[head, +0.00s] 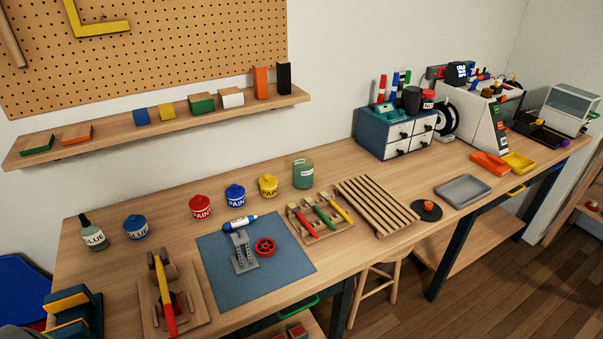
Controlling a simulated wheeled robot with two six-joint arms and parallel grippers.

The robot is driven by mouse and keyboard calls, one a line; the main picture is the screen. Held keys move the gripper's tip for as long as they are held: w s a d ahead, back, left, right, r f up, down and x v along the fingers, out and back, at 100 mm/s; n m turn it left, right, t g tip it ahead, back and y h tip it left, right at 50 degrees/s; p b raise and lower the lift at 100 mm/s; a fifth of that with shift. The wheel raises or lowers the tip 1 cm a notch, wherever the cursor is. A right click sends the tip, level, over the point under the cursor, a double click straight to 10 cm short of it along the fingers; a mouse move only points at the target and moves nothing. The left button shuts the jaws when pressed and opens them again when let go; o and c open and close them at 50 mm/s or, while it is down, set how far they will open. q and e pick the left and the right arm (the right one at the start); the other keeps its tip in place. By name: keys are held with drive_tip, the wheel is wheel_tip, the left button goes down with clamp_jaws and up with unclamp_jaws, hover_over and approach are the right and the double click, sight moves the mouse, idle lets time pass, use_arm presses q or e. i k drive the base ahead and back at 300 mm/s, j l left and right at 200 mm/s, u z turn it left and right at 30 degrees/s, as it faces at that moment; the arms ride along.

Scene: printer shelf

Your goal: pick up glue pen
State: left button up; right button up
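A white and blue pen (238,224), which looks like the glue pen, lies on its side near the back edge of the blue-grey mat (215,285). A red wheel (265,247) lies on the mat to the right of that part. Neither of my grippers shows in the head view.
Paint pots (201,208) stand behind the mat. A wooden tray with coloured tools (318,240) lies right of it. Glue bottle (92,236) and blue pot (136,228) stand at back left.

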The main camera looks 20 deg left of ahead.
sight(244, 220)
drive_tip(key=u, duration=1.2)
